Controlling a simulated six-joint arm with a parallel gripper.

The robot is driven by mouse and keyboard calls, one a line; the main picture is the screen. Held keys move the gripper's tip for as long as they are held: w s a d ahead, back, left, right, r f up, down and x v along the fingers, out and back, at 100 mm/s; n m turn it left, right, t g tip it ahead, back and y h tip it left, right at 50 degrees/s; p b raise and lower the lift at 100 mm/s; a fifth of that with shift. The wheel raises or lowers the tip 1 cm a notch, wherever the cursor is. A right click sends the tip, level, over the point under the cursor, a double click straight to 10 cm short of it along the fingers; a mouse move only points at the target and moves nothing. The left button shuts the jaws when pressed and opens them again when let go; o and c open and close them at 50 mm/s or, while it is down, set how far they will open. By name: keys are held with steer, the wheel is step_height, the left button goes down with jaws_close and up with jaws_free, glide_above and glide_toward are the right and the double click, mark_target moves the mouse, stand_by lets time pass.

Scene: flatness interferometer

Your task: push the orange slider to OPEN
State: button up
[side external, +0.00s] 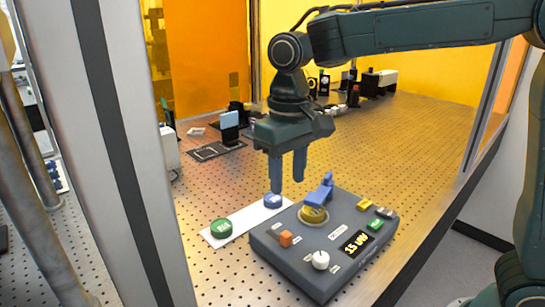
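The orange slider (286,238) is a small block on the left part of the top of a dark grey control box (345,283). Small pale labels lie near it, too small to read, so I cannot tell which position it is in. My gripper (288,184) points down above the box's far left edge, up and behind the slider in the side external view. Its two blue-grey fingers are apart with nothing between them. It looks clear of the slider.
The box also carries a blue lever on a yellow ring (313,215), a white knob (320,260), a lit display (356,243) and small yellow and green buttons. A white plate (245,219) with green and blue round parts lies left. Optics stand farther back on the perforated table (400,135).

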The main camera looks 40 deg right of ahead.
mark_target(286, 233)
step_height(286, 233, down, 13)
steer(key=shift+f, duration=0.1)
stand_by(0.6)
jaws_close()
